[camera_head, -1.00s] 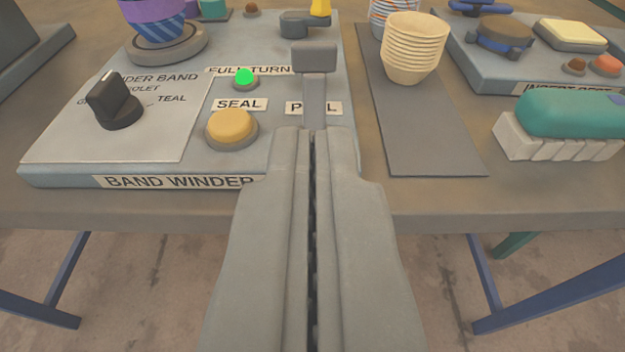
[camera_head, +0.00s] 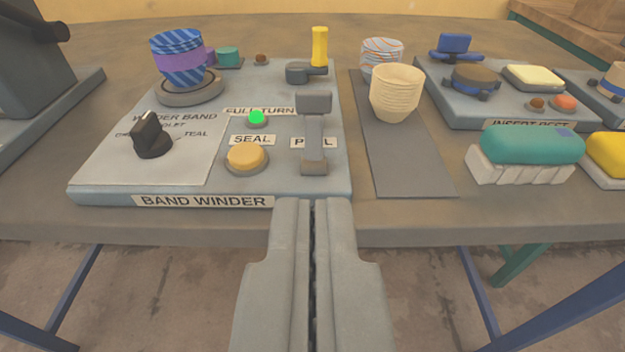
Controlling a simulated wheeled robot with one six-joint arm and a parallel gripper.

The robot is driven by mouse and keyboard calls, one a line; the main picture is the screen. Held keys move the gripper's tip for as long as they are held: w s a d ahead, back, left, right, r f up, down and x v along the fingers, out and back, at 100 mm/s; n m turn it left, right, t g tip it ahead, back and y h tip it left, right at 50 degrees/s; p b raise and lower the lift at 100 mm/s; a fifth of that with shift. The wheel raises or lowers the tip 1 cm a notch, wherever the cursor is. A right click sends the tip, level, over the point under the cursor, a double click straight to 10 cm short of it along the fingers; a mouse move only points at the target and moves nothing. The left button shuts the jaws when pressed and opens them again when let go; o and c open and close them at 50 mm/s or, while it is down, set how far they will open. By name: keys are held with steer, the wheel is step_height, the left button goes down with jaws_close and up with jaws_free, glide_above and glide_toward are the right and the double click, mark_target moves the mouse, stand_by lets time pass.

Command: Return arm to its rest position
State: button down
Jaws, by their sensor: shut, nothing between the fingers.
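My gripper (camera_head: 314,203) is at the bottom centre, its two grey fingers shut together with nothing between them. Its tips show just below the front edge of the band winder (camera_head: 100,196) in the picture and do not appear to touch it. The winder carries a grey pull lever (camera_head: 314,130), an amber seal button (camera_head: 247,157), a lit green lamp (camera_head: 256,118) and a black selector knob (camera_head: 151,136). A blue striped cup stack with a violet band (camera_head: 180,58) stands on its round turntable (camera_head: 188,90).
A stack of cream cups (camera_head: 397,93) stands on a dark mat (camera_head: 418,175) right of the winder. A teal-topped block (camera_head: 530,145) and a second station (camera_head: 460,109) are further right. A dark machine (camera_head: 28,60) is at the left. The table's front strip (camera_head: 480,222) is clear.

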steer(key=s+r, duration=0.6)
steer(key=s, duration=0.5)
steer(key=s+r+t, duration=0.1)
steer(key=s+r, duration=0.5)
steer(key=s, duration=0.6)
steer(key=s+r+t, duration=0.1)
steer(key=s+r, duration=0.6)
steer(key=s, duration=0.5)
steer(key=shift+s, duration=0.15)
